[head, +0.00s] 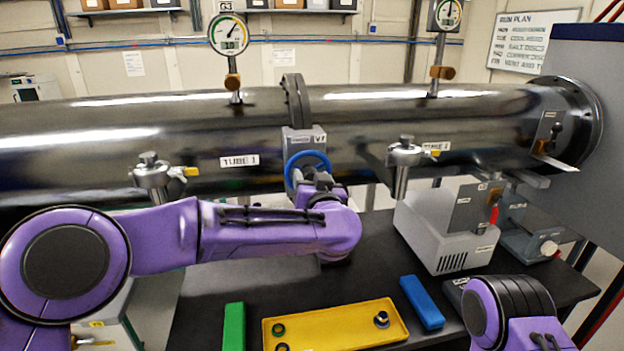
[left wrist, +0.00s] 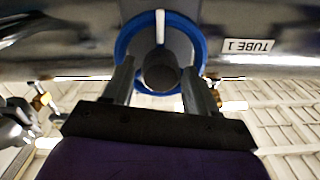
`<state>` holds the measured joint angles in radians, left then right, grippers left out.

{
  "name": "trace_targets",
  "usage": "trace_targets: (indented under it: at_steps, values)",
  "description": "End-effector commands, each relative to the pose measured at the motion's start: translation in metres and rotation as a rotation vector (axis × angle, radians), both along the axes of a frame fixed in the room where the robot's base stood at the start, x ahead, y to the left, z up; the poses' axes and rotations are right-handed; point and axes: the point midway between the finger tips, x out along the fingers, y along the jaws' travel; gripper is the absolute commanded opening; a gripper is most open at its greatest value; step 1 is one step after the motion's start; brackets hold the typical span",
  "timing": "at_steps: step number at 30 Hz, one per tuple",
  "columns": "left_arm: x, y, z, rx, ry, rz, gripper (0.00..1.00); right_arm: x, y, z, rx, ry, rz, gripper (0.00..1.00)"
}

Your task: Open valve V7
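Valve V7 (head: 303,143) is a grey body with a "V7" label on the long dark tube, below a dark flange. Its blue handwheel (head: 290,172) faces me, partly hidden by my left gripper (head: 318,184). In the left wrist view the blue handwheel (left wrist: 202,38) shows as a ring with a white mark at its top. There my left gripper (left wrist: 160,78) has its two fingers apart, one on each side of the round grey hub (left wrist: 160,72), with gaps visible. I cannot tell whether the fingertips touch the wheel. My right gripper is out of view.
Two gauges (head: 228,35) (head: 447,14) stand above the tube. Clamp-like fittings (head: 152,172) (head: 404,155) flank the valve. On the black bench are a yellow tray (head: 340,325) with small rings, a green block (head: 234,326), a blue block (head: 421,302) and a grey pump-like box (head: 440,235).

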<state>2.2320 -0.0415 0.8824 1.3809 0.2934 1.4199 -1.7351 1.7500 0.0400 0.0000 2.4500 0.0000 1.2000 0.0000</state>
Motion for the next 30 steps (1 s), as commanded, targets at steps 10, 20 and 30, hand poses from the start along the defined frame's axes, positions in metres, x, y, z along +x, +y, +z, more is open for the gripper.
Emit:
trace_targets:
  at_steps: [10,20,30]
  values:
    - [0.000,0.000,0.000,-0.008,-0.001,0.000,0.14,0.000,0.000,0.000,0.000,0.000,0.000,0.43]
    - [0.000,0.001,0.000,-0.142,-0.027,0.000,0.14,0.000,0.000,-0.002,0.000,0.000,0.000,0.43]
    - [0.000,0.001,-0.001,-0.444,-0.081,0.000,0.14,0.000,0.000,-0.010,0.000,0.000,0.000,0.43]
